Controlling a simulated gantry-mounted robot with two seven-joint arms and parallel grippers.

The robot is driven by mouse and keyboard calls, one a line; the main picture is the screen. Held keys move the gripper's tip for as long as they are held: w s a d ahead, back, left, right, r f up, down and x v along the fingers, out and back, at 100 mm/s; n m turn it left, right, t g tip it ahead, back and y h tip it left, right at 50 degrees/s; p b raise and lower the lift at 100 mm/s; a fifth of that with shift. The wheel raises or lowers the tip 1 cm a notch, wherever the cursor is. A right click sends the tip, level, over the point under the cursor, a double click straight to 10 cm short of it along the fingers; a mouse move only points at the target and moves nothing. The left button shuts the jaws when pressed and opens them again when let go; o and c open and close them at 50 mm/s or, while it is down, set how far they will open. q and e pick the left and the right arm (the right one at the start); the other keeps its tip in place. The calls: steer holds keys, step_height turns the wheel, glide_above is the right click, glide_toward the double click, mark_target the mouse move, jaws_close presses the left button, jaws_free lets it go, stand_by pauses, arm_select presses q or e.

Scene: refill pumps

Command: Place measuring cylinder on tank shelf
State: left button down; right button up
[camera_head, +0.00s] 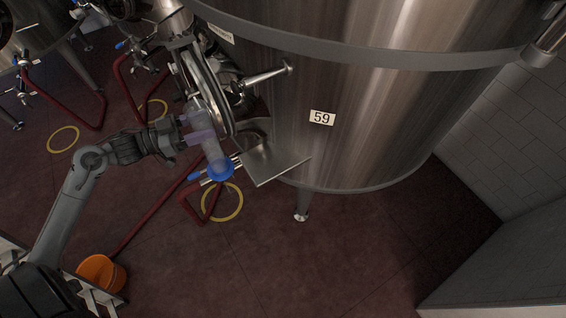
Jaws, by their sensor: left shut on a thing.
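The measuring cylinder (213,152) is clear with a blue base (221,170). My left gripper (198,130) is shut on its upper part and holds it tilted, base toward the lower right. The tank shelf (272,163) is a flat metal plate on the front of the large steel tank (350,100). The cylinder's base is just left of the shelf in the picture. I cannot tell its height relative to the shelf. The shelf's top is bare. My right gripper is not in view.
A round tank door (208,85) with a protruding handle (265,75) is close behind the cylinder. Valves and a red hose (155,208) are below and left. An orange bucket (101,270) stands at the lower left. A grey tiled wall (500,140) bounds the right.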

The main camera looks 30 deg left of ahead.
arm_select(q)
steer(key=w+d+f, duration=0.2)
steer(key=w+d, duration=0.2)
steer(key=w, duration=0.2)
steer(key=w+d+f, duration=0.2)
steer(key=w+d, duration=0.2)
steer(key=w, duration=0.2)
steer(key=shift+w+d+f, duration=0.2)
steer(key=shift+w+f, duration=0.15)
stand_by(0.4)
steer(key=shift+c, duration=1.6)
jaws_free()
steer(key=shift+f, duration=0.15)
